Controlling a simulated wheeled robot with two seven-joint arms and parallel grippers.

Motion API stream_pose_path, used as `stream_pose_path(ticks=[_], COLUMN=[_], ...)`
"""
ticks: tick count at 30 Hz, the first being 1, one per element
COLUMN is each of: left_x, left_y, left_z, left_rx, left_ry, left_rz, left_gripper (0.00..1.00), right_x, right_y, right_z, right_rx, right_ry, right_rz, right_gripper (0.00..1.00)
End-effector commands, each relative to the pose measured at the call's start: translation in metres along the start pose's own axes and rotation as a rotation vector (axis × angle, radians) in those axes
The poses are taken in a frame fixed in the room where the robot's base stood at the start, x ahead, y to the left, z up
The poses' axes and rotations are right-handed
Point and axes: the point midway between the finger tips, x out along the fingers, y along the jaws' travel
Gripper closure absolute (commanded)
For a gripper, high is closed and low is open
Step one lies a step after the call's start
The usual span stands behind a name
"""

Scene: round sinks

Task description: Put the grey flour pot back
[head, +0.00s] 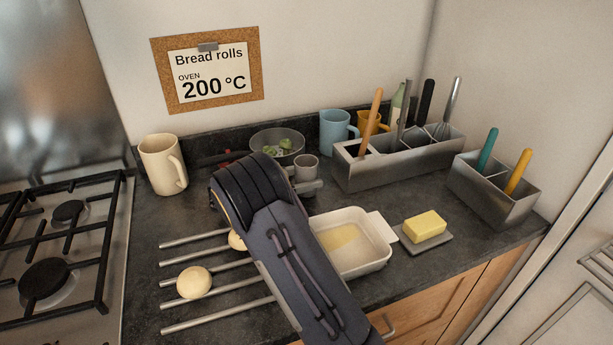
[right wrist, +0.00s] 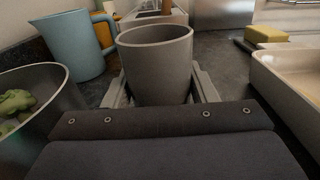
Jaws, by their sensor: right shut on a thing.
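The grey pot (right wrist: 157,62) stands upright between the fingers of my right gripper (right wrist: 160,92), which is shut on it. In the head view the pot (head: 306,162) shows small beyond my right wrist, with a finger of the right gripper (head: 308,186) beside it. The pot is just right of the glass bowl and behind the white baking dish. I cannot tell whether its base touches the counter. Its inside looks empty in the part that shows. My left gripper is not in view.
The bowl with green pieces (head: 277,143) is close on the left. The blue mug (head: 334,132) and metal utensil holder (head: 400,160) stand behind. The baking dish (head: 385,228) and butter (head: 425,226) are to the right.

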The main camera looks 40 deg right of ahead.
Motion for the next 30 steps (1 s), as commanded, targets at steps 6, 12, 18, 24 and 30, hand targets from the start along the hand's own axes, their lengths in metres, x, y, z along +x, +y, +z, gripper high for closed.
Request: stream_pose_path(ticks=[6,12,18,24,30], left_x=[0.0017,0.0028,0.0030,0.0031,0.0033], left_y=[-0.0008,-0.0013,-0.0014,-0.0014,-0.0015], left_z=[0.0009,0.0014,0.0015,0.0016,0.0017], left_rx=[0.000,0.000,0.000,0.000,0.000], left_ry=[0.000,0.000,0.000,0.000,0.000], left_rz=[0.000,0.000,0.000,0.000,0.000], left_gripper=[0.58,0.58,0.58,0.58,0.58], right_x=[0.0002,0.0002,0.0002,0.0002,-0.0018], right_y=[0.0000,-0.0001,-0.0001,-0.0001,0.0000], right_z=[-0.0042,-0.0078,-0.0091,-0.0092,-0.0099], right_rx=[0.000,0.000,0.000,0.000,0.000], right_ry=[-0.001,-0.001,0.000,0.000,0.000], right_rz=[0.000,0.000,0.000,0.000,0.001], right_gripper=[0.77,0.77,0.36,0.22,0.22])
